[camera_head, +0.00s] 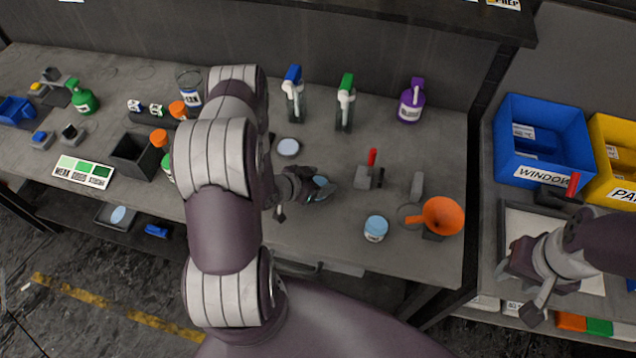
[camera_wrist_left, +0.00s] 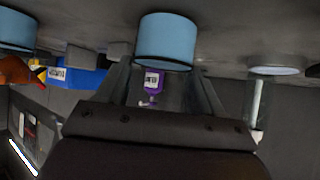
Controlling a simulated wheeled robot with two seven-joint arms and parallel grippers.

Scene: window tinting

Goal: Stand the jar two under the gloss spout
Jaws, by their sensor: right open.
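A blue jar (camera_wrist_left: 166,42) is between the fingertips of my left gripper (camera_wrist_left: 166,72) in the left wrist view, which looks upside down. In the head view, my left gripper (camera_head: 305,190) is low over the middle of the bench, with part of that jar (camera_head: 321,181) showing beside it. I cannot tell whether the fingers press on it. Another blue-lidded jar (camera_head: 376,229) stands near the bench's front edge. I cannot read which jar is two or which spout is gloss. My right gripper (camera_head: 521,285) is open and empty over the right-hand bench.
A red-handled fixture (camera_head: 370,172), a grey post (camera_head: 417,186) and an orange funnel (camera_head: 441,215) stand right of my left gripper. A pale round lid (camera_head: 289,147) is behind it. Spray bottles (camera_head: 345,102) line the back. Blue (camera_head: 545,140) and yellow bins (camera_head: 615,150) are at right.

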